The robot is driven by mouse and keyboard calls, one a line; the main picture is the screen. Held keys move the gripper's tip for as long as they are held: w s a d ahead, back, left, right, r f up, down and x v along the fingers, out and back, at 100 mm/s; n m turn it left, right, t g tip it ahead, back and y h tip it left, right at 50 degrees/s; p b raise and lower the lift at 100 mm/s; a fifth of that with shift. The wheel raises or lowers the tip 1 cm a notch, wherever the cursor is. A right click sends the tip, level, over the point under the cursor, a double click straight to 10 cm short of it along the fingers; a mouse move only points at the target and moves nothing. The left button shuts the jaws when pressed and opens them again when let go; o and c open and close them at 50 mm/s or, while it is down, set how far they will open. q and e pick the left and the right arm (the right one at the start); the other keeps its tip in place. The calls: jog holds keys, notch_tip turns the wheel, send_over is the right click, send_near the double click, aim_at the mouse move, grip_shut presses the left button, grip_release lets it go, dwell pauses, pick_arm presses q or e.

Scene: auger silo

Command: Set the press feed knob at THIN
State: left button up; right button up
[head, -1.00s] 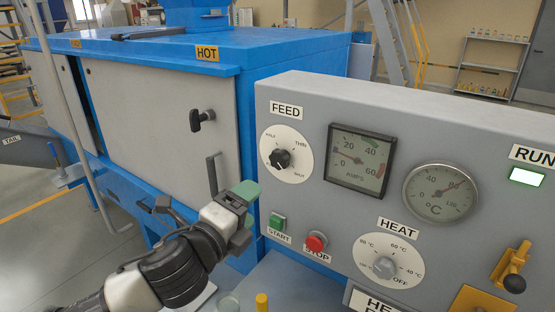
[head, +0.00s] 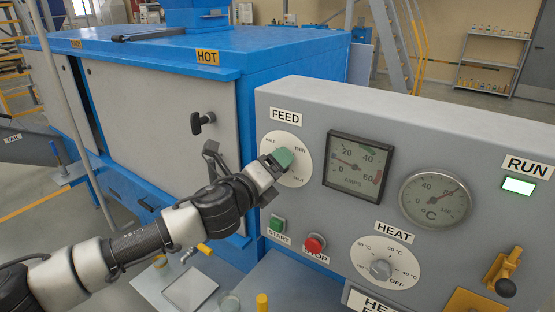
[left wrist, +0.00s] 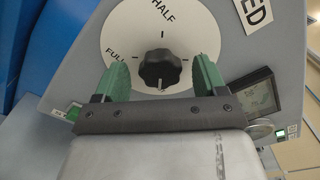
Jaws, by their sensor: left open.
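The feed knob is a black lobed knob (left wrist: 160,70) on a round white dial (head: 301,174), under the FEED label (head: 286,114). In the left wrist view, HALF is at the top of the dial and FULL at the left. A pale mark shows at the knob's lower edge there. THIN is at the dial's upper right in the head view. My left gripper (head: 280,160) is at the dial and hides the knob in the head view. Its green fingers (left wrist: 161,76) are open, one on each side of the knob, with gaps visible. My right gripper is not in view.
Right of the dial are the amps gauge (head: 357,166) and temperature gauge (head: 435,196). Below are the green START button (head: 277,223), red STOP button (head: 314,244) and HEAT knob (head: 381,269). The blue press housing (head: 290,70) stands left and behind.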

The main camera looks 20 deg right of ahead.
pick_arm(q)
jog(key=shift+w+d, duration=0.45)
jog(key=shift+d, duration=0.15)
jog(key=c, duration=0.9)
